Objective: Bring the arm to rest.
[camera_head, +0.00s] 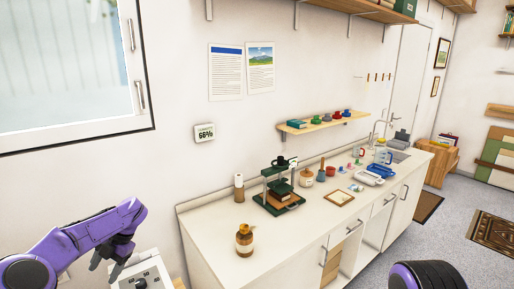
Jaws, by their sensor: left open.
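My left arm comes in from the lower left, with purple links and a dark wrist. Its left gripper (106,268) hangs at the wrist, pointing down, with its fingers apart and nothing seen between them. It is close to a white box with dark knobs (151,277) at the bottom edge; I cannot tell whether they touch. A dark rounded part with a purple rim at the bottom right looks like part of my other arm. My right gripper is not in the picture.
A white counter (216,242) runs along the wall, bearing a brown bottle (244,241), a green press (279,190), a small frame (338,197) and a blue tray (381,171). A wall shelf (322,123) holds several small items. Grey floor (440,245) is open at right.

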